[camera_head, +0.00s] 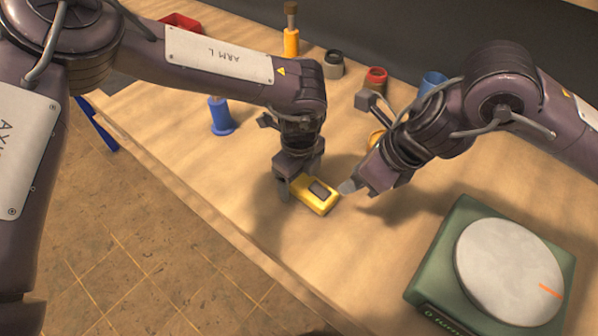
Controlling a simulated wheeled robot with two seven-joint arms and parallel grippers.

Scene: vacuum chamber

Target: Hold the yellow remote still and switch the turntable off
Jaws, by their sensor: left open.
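The yellow remote (317,198) lies on the table near its front edge, with a dark panel on its top. My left gripper (296,182) is open and low over the remote's left end. One finger shows at the near side; whether the fingers touch the remote is hidden. My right gripper (362,188) is just right of the remote, apart from it, with a grey fingertip pointing toward it; its opening is unclear. The turntable (440,262) at the lower right has a green base and a round grey platter (508,270) with an orange mark near its right rim.
Behind my arms stand a blue stand (221,118), an orange cylinder (291,42), a dark pot (333,65), a red pot (376,78) and a blue cup (432,82). A red tray (180,22) is at upper left. The table between remote and turntable is clear.

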